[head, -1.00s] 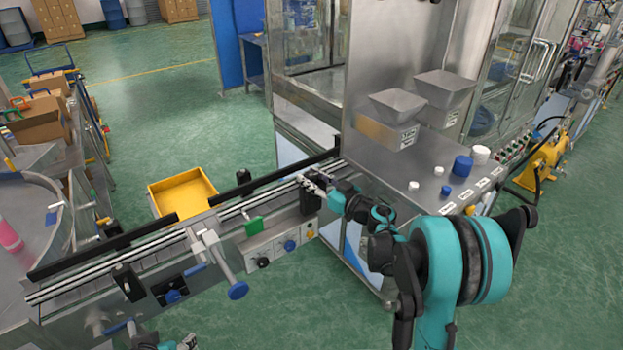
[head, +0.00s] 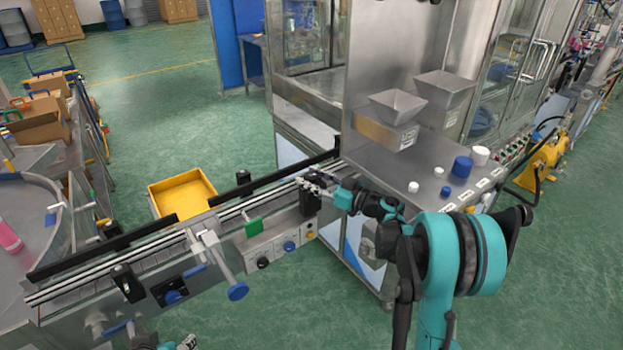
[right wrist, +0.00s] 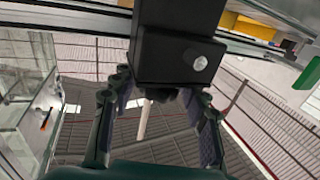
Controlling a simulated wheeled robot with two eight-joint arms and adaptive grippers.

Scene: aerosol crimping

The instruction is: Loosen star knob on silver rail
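The silver rail (head: 225,215) runs diagonally along the conveyor, with a black clamp block (head: 311,203) near its right end. My right gripper (head: 314,187) is at this block in the head view. In the right wrist view the black block (right wrist: 178,45) fills the top middle, with a pale round bolt head on its face. A small dark part, possibly the star knob (right wrist: 160,94), shows under it, mostly hidden. My right gripper's fingers (right wrist: 155,92) stand apart on either side of this part; contact cannot be told. Part of my left gripper (head: 187,342) shows at the bottom edge.
A green block (head: 253,227) and a blue-handled clamp (head: 237,290) sit along the conveyor. Another black block (head: 128,283) is on its left part. A yellow bin (head: 183,194) lies behind it. The steel machine table (head: 430,185) with caps stands at right.

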